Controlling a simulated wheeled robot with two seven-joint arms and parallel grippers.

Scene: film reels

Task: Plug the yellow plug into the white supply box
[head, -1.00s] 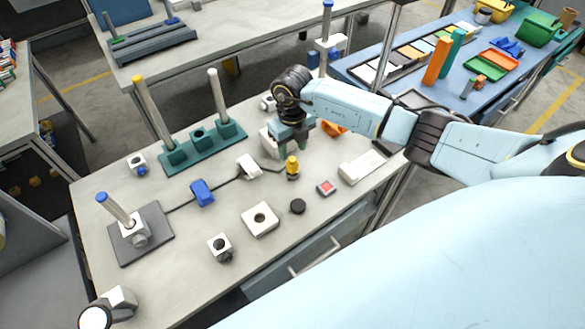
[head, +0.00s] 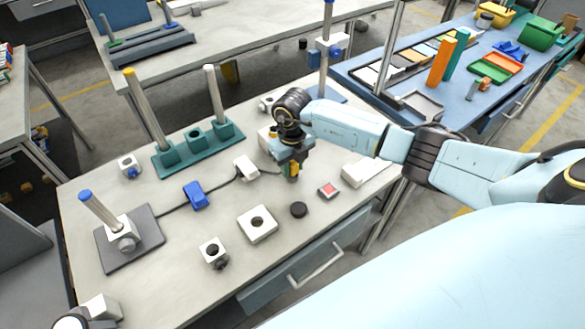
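The yellow plug (head: 295,168) stands on the grey bench at the end of a dark cable, mostly hidden by my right gripper (head: 291,173). The gripper points down with its fingers at the plug; whether they are closed on it is too small to tell. A square white box with a dark round hole in its top (head: 249,232) lies left of and nearer than the plug. I cannot tell for certain whether it is the supply box. Another pale box (head: 264,140) is partly hidden behind my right wrist.
The cable runs through a white block (head: 246,167) and a blue block (head: 196,195) towards a dark plate (head: 145,250) with a blue-tipped post. A black disc (head: 299,210), a red-topped button (head: 328,191) and a white block (head: 359,175) lie nearby. A teal rack (head: 176,169) stands behind.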

